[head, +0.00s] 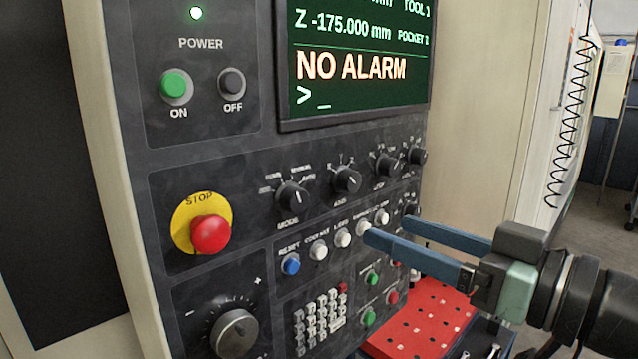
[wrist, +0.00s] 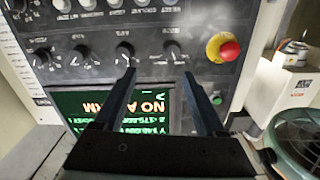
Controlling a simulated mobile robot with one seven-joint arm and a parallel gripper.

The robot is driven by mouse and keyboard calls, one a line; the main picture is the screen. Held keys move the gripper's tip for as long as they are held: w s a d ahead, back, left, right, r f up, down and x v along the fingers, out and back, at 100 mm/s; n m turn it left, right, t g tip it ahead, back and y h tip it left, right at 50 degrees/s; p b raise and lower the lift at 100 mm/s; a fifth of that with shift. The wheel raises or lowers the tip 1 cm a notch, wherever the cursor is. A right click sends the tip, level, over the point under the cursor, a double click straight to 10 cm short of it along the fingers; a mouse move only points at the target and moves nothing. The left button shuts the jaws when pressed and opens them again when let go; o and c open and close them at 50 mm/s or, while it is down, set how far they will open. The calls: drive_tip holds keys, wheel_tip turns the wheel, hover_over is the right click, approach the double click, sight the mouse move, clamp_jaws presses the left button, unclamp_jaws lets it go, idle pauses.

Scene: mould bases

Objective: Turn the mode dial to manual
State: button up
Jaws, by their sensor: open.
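The mode dial (head: 291,197) is a black knob on the dark control panel, right of the stop button and below the screen. Its labels, including MANUAL at the upper right, are small; I cannot tell for sure which one its pale mark meets. In the wrist view, which is upside down, the dial (wrist: 172,50) lies just left of the stop button, beyond the right fingertip. My gripper (head: 387,229) is open and empty, its blue fingers reaching toward the panel from the right. In the wrist view, my gripper (wrist: 158,75) has its fingers spread, with nothing between them.
Similar dials, such as the axis dial (head: 347,180), sit right of the mode dial. A button row with a blue reset button (head: 290,264) runs below. The red stop button (head: 211,234) protrudes at the left. A red perforated board (head: 430,318) lies below my gripper.

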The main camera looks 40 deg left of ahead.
sight(301, 201)
drive_tip(key=shift+n+g, duration=0.4)
drive_tip(key=shift+g, duration=0.4)
drive_tip(key=a+p, duration=0.2)
drive_tip(key=a, duration=0.2)
drive_tip(key=s+a+p, duration=0.1)
drive_tip(key=a, duration=0.3)
drive_tip(key=a+p, duration=0.2)
drive_tip(key=a, duration=0.2)
drive_tip(key=shift+s+r+p, duration=0.2)
drive_tip(key=shift+r+p, duration=0.15)
drive_tip(key=shift+r, duration=0.05)
drive_tip(key=shift+w+a+f, duration=0.1)
drive_tip(key=shift+a+f, duration=0.05)
drive_tip(key=shift+a, duration=0.35)
clamp_jaws()
